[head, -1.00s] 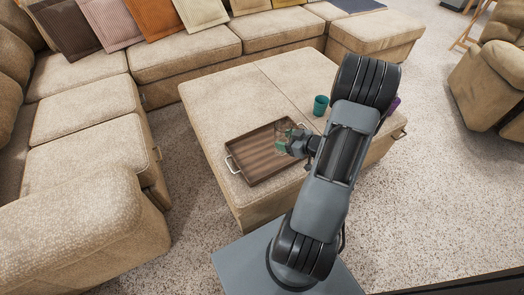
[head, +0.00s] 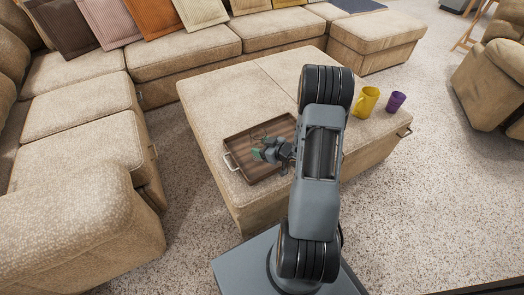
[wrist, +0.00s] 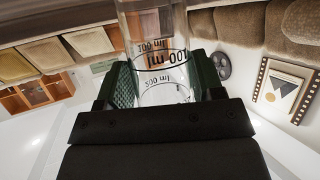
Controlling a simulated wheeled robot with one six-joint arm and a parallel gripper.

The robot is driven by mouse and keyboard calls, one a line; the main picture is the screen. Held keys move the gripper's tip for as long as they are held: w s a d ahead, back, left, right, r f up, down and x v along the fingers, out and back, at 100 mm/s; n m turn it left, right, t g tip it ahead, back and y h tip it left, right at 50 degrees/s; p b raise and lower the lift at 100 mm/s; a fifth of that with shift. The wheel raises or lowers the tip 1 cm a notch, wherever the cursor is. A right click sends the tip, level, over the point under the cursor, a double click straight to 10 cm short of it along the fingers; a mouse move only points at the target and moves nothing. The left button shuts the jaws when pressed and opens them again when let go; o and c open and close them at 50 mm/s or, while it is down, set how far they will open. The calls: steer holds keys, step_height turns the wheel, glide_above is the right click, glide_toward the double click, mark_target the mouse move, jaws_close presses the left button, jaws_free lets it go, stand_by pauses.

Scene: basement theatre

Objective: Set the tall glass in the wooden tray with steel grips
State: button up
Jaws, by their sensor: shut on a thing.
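The tall glass (wrist: 152,22) is clear with printed ml marks, and it stands between the green-padded fingers of my gripper (wrist: 163,82) in the wrist view. My gripper is shut on it. In the head view my gripper (head: 262,153) is over the wooden tray (head: 240,148), and the glass shows only faintly there. The tray is brown with a steel grip at its left end; my arm hides its right end. I cannot tell whether the glass touches the tray floor.
The tray lies on a large beige ottoman (head: 215,95). A yellow mug (head: 367,102) and a purple cup (head: 396,102) stand on its right part, beyond my arm. A beige sofa (head: 190,55) with several cushions runs behind and left. No other object shows in the tray.

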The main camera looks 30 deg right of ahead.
steer(key=shift+f, duration=0.6)
steer(key=shift+r, duration=0.15)
steer(key=o, duration=0.7)
steer(key=shift+f, duration=0.25)
steer(key=shift+c, duration=0.2)
steer(key=o, duration=0.5)
steer(key=shift+r, duration=0.1)
